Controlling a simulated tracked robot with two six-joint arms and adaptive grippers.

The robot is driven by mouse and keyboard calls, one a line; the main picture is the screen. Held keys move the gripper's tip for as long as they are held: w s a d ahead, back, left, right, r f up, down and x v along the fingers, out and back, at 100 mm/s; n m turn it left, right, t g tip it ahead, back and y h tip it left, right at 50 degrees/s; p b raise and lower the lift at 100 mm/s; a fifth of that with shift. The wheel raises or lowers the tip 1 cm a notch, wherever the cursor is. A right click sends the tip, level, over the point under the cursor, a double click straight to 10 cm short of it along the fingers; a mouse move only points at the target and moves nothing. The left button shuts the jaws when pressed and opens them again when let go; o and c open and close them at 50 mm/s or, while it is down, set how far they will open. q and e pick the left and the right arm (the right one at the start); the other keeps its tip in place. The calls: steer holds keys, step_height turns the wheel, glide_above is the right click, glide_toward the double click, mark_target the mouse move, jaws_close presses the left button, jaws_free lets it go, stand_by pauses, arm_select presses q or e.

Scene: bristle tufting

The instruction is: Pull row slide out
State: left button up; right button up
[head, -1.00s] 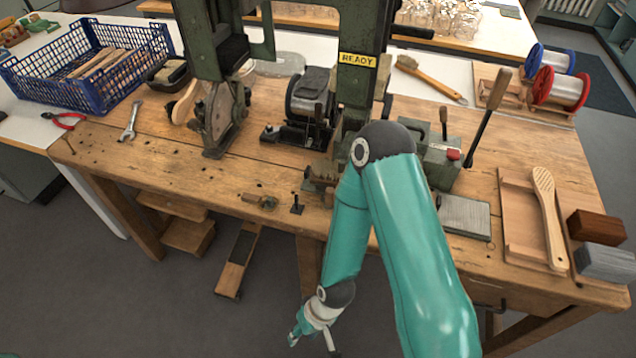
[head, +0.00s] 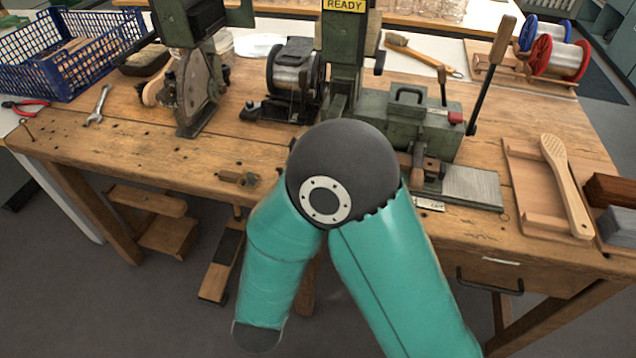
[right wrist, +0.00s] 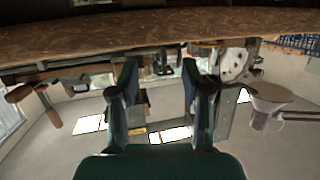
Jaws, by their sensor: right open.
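The green tufting machine (head: 345,60) with its READY sign stands on the wooden bench. I cannot tell for sure which part is the row slide; the machine's lower front is partly hidden behind my right arm. A ribbed grey metal plate (head: 470,190) lies at the bench front, beside a green block with a handle (head: 408,120). A small brass-coloured fitting (head: 240,178) sits near the front edge. My right gripper (right wrist: 160,72) is open and empty in the right wrist view, its fingers pointing toward machine parts; it is hidden in the head view. My left gripper is out of view.
A lever (head: 490,75) with a wooden grip stands right of the machine. A wooden brush body (head: 566,185) lies on a wooden tray at the right. A wrench (head: 98,105) and a blue crate (head: 75,80) are at the left. The front-left bench is mostly clear.

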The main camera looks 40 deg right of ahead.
steer(key=s+d+r+m+h+b, duration=0.1)
steer(key=s+r+m+h+b, duration=0.1)
steer(key=s+r+h, duration=0.35)
arm_select(q)
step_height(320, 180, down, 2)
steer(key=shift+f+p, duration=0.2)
steer(key=shift+p, duration=0.4)
arm_select(e)
steer(key=shift+y, duration=0.25)
steer(key=x, duration=1.6)
steer(key=shift+w+d, duration=0.15)
steer(key=shift+d, duration=0.2)
jaws_close()
